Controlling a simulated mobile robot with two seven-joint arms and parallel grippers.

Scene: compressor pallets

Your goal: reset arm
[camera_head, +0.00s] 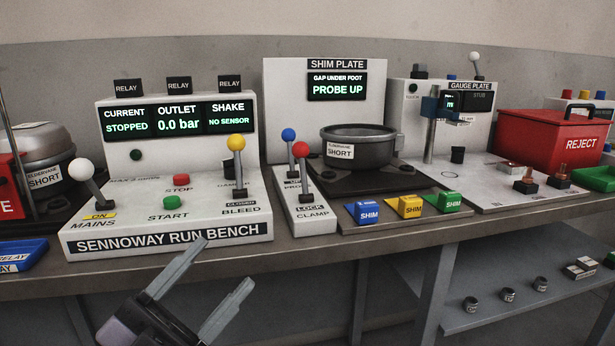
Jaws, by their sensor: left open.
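My left gripper (200,290) is in the lower left of the head view, in front of the bench edge and below the run bench. Its two grey fingers are spread apart with nothing between them. My right gripper is not in the view. The white run bench (225,215) stands behind the gripper, with a white-knobbed mains lever (85,172), a yellow-knobbed bleed lever (238,150) and red and green buttons. Its display (178,121) reads stopped, 0.0 bar and no sensor.
The shim plate station (280,100) holds a dark round pot (358,150) and red and blue levers. Blue, yellow and green shim blocks (410,206) sit at the bench front. A red reject box (545,140) stands right. A lower shelf (520,325) holds small parts. A blue tray (22,254) lies left.

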